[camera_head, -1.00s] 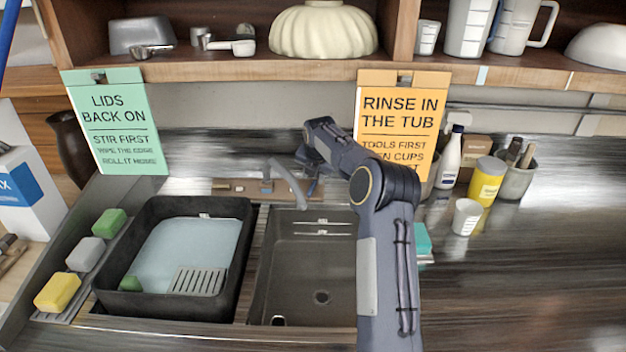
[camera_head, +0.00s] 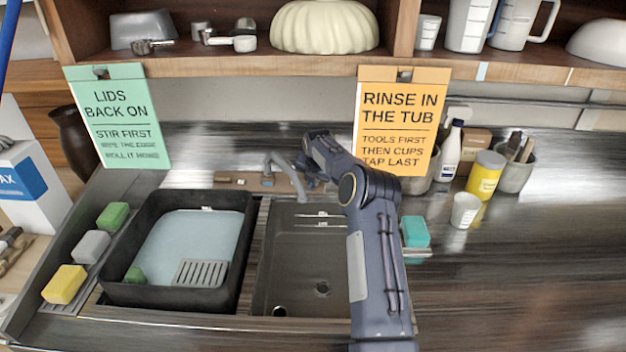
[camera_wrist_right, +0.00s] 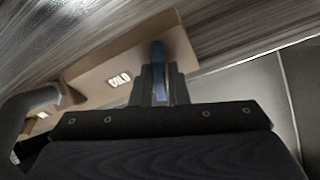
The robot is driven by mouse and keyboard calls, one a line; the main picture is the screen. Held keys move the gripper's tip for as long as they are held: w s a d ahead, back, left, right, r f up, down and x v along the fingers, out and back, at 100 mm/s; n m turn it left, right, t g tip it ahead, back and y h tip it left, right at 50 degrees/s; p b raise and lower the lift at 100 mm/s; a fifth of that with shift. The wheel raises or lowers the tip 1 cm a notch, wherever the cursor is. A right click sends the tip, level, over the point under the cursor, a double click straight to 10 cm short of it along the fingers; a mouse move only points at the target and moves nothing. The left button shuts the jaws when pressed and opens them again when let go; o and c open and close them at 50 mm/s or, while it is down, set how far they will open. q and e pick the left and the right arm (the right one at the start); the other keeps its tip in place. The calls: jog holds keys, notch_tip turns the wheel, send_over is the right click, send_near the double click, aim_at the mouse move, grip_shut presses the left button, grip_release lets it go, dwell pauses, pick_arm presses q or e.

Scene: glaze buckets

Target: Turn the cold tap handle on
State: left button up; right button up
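The tap's grey curved spout (camera_head: 287,172) rises behind the sink (camera_head: 315,260), and no water shows below it. My right gripper (camera_head: 310,184) is just right of the spout in the head view, with its fingertips hard to make out. In the right wrist view, the blue cold tap handle (camera_wrist_right: 158,58) stands upright between the two dark fingers of my right gripper (camera_wrist_right: 161,85). The fingers are close together and the handle fills the gap. A COLD label (camera_wrist_right: 119,80) lies left of it on the tan backing strip (camera_wrist_right: 95,72). My left gripper is out of view.
A black tub (camera_head: 178,300) with pale water stands left of the sink. Sponges, including a yellow one (camera_head: 64,284), line its left side. An orange sign (camera_head: 403,105) hangs behind my right arm.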

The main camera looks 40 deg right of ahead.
grip_shut()
jog(key=shift+r+n+p, duration=0.15)
jog(key=shift+n+p, duration=0.25)
jog(key=shift+p, duration=0.05)
jog(key=shift+f+n, duration=0.2)
jog(key=shift+n, duration=0.1)
jog(key=o, duration=0.5)
grip_release()
jog(key=shift+r, duration=0.15)
